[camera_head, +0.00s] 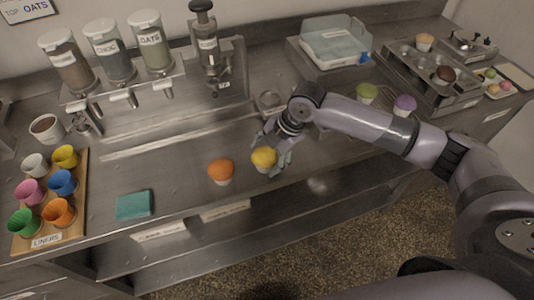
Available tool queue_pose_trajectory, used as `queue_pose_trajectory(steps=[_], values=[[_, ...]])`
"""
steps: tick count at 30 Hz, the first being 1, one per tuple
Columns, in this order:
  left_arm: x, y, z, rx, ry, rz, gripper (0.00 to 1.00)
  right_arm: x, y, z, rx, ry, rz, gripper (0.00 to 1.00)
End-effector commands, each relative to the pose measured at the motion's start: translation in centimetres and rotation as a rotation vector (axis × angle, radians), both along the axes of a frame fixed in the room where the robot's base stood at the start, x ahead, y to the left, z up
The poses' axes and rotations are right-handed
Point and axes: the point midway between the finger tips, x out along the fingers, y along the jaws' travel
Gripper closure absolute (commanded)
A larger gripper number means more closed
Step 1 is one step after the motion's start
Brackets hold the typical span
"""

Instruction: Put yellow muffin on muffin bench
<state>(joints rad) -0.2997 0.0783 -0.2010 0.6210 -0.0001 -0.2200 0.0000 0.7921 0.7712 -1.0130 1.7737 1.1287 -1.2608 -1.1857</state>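The yellow muffin (264,156), in a pale liner, is at the counter's front edge, right of an orange muffin (221,170). My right gripper (273,152) reaches in from the right, and its fingers are around the yellow muffin. I cannot tell whether they press on it or whether it is lifted. A green muffin (367,92) and a purple muffin (404,104) are further right, by a thin wire rack partly hidden by my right arm. No label marks a muffin bench. My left gripper is out of view.
A metal muffin tin (420,77) at the right holds muffins. A clear lidded box (335,43) stands at the back. A wooden liner board (75,222) and a teal cloth (134,205) are at left. Dispensers line the back left. The middle counter is mostly clear.

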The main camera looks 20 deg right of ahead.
Motion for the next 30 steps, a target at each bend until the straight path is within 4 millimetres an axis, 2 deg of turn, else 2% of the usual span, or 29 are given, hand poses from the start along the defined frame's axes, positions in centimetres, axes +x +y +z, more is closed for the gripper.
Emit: queue_pose_trajectory(steps=[14, 17, 24, 30], values=[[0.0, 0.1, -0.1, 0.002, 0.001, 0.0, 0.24, 0.0, -0.2, 0.6, 0.0, -0.002, -0.001, 0.24], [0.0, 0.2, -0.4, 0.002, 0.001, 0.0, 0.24, -0.2, -0.6, 1.8, 0.0, -0.002, 0.0, 0.24], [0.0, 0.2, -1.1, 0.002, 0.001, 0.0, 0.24, -1.2, -2.3, 6.5, 0.0, -0.005, -0.001, 0.24], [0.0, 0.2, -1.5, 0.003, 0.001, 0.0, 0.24, -1.8, -3.4, 9.8, 0.0, -0.003, -0.001, 0.24]])
